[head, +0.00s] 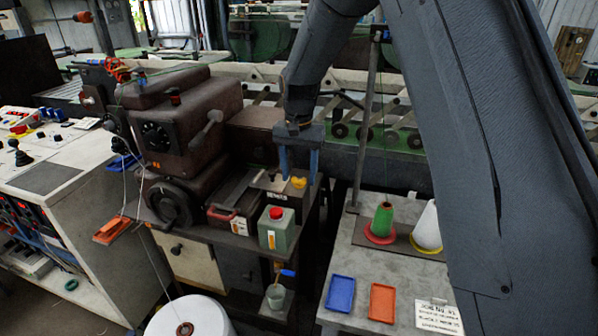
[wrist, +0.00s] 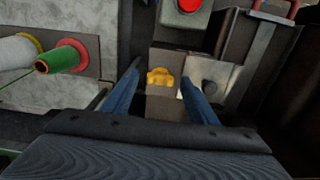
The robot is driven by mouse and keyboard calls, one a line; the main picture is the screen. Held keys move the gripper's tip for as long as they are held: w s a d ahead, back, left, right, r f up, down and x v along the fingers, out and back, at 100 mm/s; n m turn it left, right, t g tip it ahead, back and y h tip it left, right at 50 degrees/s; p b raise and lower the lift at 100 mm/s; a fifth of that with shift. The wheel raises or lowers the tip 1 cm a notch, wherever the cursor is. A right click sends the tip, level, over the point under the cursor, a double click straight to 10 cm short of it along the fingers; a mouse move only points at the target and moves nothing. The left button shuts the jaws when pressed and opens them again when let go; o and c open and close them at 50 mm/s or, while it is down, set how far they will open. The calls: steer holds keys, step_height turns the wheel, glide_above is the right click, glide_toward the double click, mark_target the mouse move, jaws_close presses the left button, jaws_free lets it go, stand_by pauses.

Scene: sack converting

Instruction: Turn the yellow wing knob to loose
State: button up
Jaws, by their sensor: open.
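The yellow wing knob (head: 298,182) sits on a dark block with a pale label on the machine's table. In the wrist view the knob (wrist: 160,77) is between and beyond the fingertips, on a grey-brown block. My gripper (head: 299,178) points down over it, with one blue finger on each side. In the wrist view my gripper (wrist: 160,82) is open and empty, with a gap between each finger and the knob. I cannot tell from these views how far the fingertips are above the block.
A green can with a red cap (head: 277,230) stands close in front of the knob. A red-handled item (head: 222,214) lies to its left. A grey table (head: 340,262) at right holds a blue tray (head: 340,293), an orange tray (head: 382,302) and thread cones (head: 382,222).

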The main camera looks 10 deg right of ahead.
steer(key=shift+f, duration=0.2)
steer(key=c, duration=1.1)
steer(key=shift+o, duration=0.2)
